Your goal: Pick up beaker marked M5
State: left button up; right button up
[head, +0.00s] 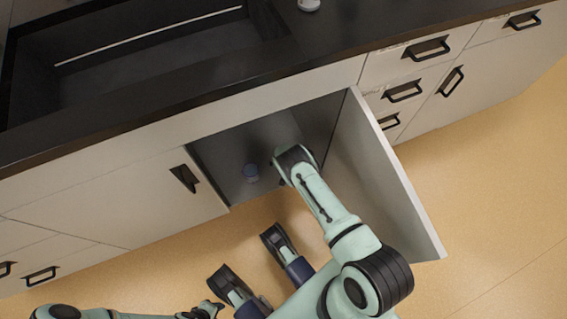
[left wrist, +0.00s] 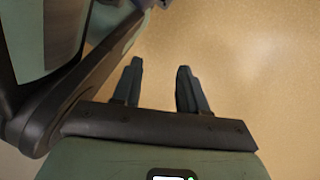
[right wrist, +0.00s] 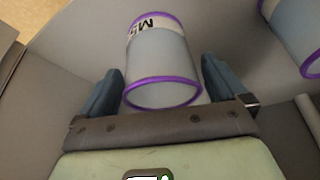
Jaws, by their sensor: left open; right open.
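In the right wrist view a pale grey beaker with purple rims (right wrist: 163,68) carries a label whose visible part reads "M" and part of another character, probably a 5. It lies tilted in the picture between the fingers of my right gripper (right wrist: 162,72). The right gripper is open, a finger on each side of the beaker, with a gap visible at least on the right. In the head view the right gripper is hidden inside the open cabinet. My left gripper (left wrist: 158,72) is open and empty above the floor.
A second purple-rimmed beaker (right wrist: 294,30) is at the right. The open cabinet door (head: 385,175) stands right of my right arm. The dark counter (head: 330,50) is above.

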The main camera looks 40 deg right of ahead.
jog(key=c, duration=1.1)
pick_arm(q)
jog(key=shift+w+r, duration=0.1)
jog(key=shift+w, duration=0.05)
pick_arm(e)
jog(key=shift+r, duration=0.15)
